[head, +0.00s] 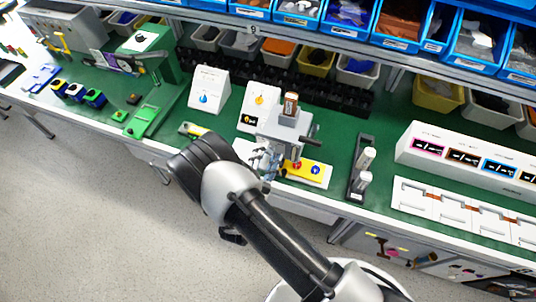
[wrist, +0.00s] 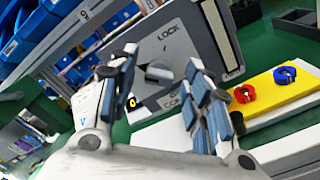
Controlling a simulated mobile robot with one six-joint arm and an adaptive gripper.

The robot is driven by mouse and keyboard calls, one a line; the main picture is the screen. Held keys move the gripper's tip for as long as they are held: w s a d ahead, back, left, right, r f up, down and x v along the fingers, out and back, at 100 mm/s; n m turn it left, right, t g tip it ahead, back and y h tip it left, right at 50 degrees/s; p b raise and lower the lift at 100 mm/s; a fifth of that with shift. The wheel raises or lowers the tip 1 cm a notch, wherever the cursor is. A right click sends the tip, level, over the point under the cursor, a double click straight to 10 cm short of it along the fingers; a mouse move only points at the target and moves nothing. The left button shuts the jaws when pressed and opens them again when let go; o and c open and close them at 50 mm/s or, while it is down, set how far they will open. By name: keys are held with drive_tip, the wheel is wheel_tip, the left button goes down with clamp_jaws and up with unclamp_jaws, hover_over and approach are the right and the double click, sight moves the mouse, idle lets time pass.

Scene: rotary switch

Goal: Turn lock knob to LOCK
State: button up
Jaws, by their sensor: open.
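The lock panel is a grey box-like unit (head: 285,126) on the green bench in the head view. In the wrist view its grey face (wrist: 202,38) carries the word LOCK at the top and a partly covered label at the bottom. A grey knob (wrist: 158,73) sits on a dark plate on that face. My gripper (wrist: 161,62) is open, with one finger on each side of the knob in the picture. I cannot tell whether either finger touches it. In the head view my gripper (head: 266,163) is in front of the unit, and the knob is hidden.
A yellow plate with a red and a blue knob (wrist: 270,88) lies to the right of the unit. A black stand with light cylinders (head: 361,170) is farther right. White angled boxes (head: 209,90) stand to the left and behind. Blue bins (head: 345,15) line the shelf above.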

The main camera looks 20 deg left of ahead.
drive_tip(key=shift+w, duration=0.3)
drive_tip(key=shift+c, duration=0.5)
drive_tip(key=c, duration=1)
